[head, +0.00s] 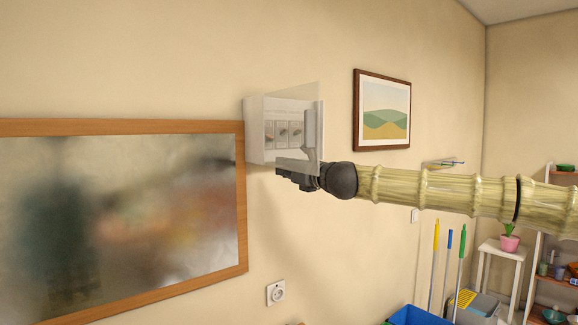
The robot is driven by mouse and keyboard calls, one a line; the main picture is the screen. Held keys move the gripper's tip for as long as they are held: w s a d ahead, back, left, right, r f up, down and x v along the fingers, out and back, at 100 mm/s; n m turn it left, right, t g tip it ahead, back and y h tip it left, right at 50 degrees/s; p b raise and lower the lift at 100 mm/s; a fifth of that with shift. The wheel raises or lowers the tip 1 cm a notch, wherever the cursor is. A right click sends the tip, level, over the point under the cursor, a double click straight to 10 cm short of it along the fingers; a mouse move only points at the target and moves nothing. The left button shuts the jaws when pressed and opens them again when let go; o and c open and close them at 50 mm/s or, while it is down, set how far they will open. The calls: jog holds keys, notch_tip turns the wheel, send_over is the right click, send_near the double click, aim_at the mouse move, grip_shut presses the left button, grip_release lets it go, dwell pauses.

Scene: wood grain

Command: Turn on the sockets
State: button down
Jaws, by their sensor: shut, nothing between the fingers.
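I cannot tell whether the fingers touch the box. A white wall socket (276,292) is low on the wall.
A wood-framed mirror-like panel (241,200) fills the left wall. A framed landscape picture (383,111) hangs right of the box. A blue bin (418,316), coloured poles (449,255), a white stand (502,248) with a potted plant and shelves stand lower right.

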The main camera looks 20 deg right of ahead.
jog(key=shift+w+a+r+p, duration=0.25)
jog(key=shift+w+r+p, duration=0.4)
jog(key=shift+p, duration=0.05)
jog(key=shift+w+a+r+p, duration=0.3)
jog(key=shift+w+r+p, duration=0.35)
jog(key=shift+w+a+r+p, duration=0.25)
jog(key=shift+w+r+p, duration=0.4)
jog(key=shift+p, duration=0.05)
jog(key=shift+s+d, duration=0.1)
jog(key=shift+r+p, duration=0.3)
jog(key=shift+p, duration=0.35)
jog(key=shift+f+g, duration=0.1)
jog(key=shift+g, duration=0.2)
